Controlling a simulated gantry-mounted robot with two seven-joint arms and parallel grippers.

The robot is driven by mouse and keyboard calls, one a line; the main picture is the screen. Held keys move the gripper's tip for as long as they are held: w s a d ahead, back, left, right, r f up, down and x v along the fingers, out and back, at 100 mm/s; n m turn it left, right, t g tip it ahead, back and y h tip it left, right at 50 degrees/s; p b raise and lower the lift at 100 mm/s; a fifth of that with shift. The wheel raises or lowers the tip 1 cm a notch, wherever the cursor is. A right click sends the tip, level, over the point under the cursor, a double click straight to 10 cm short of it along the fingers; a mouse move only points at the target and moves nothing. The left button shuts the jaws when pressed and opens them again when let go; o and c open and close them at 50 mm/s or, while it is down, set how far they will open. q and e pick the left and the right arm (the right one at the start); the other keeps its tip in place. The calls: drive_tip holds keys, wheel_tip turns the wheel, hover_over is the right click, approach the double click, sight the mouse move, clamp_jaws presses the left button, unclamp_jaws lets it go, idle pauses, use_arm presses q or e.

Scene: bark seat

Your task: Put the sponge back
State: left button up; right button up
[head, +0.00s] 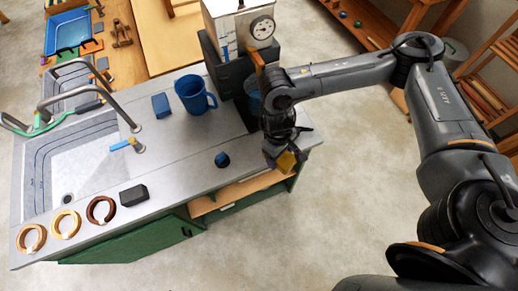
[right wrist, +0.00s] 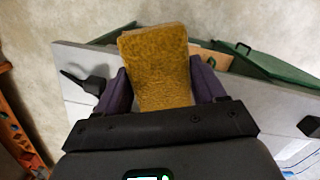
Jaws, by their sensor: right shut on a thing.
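The sponge (head: 286,161) is a yellow-brown block. My right gripper (head: 284,154) is shut on it near the right end of the grey sink counter (head: 180,150). In the right wrist view the sponge (right wrist: 157,68) sits between the two dark purple fingers of the gripper (right wrist: 160,88) and sticks out beyond them. Counter and floor show behind it, so it seems held above the counter's edge. The grey sink basin (head: 75,160) is at the left of the counter. My left gripper is not in view.
A blue mug (head: 194,95), a blue block (head: 161,105), a small dark-blue round thing (head: 222,160) and a black block (head: 133,195) stand on the counter. Several rings (head: 66,224) lie along its front edge. A machine with a dial (head: 262,28) stands behind my right gripper.

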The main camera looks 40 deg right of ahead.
drive_tip(key=b, duration=0.2)
hover_over(260, 152)
drive_tip(key=f, duration=0.6)
drive_tip(key=shift+w, duration=0.25)
drive_tip(key=shift+f, duration=2.1)
drive_tip(key=shift+f, duration=0.1)
drive_tip(key=o, duration=1.1)
